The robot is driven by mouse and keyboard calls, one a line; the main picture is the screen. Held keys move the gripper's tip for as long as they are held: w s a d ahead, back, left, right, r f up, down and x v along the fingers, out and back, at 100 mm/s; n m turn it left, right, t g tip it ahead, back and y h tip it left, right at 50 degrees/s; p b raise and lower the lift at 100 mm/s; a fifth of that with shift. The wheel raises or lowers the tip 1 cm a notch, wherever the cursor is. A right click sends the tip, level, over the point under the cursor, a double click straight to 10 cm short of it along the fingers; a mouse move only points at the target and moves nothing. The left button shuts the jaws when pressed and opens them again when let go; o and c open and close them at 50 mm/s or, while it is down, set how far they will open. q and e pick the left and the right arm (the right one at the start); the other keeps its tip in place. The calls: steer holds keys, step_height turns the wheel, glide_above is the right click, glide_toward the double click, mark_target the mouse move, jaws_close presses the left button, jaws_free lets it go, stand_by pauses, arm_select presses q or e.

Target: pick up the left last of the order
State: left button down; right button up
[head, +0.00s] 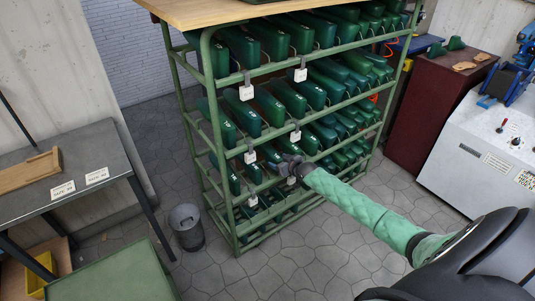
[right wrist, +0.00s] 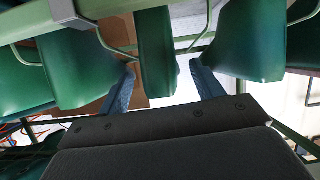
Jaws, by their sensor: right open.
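Several dark green lasts (head: 268,103) lie in rows on the tiers of a green metal rack (head: 218,95). My right gripper (head: 291,167) is at the rack's front, by a lower tier. In the right wrist view my right gripper (right wrist: 162,70) is open, with its two blue fingers apart. One narrow green last (right wrist: 157,40) shows between and beyond the fingers, with a gap on each side. Wider green lasts (right wrist: 70,65) flank it on both sides. I cannot tell which last is the order's left one. My left gripper is not in view.
White tags (head: 246,92) hang on the rack's rails. A grey bin (head: 186,227) stands on the floor left of the rack. A grey table (head: 75,160) is at the left, a green surface (head: 110,275) at the lower left. A dark red cabinet (head: 430,115) and a white machine (head: 475,150) stand right.

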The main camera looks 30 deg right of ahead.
mark_target(265, 153)
steer(key=shift+x, duration=1.8)
steer(key=c, duration=1.1)
steer(key=shift+r, duration=0.1)
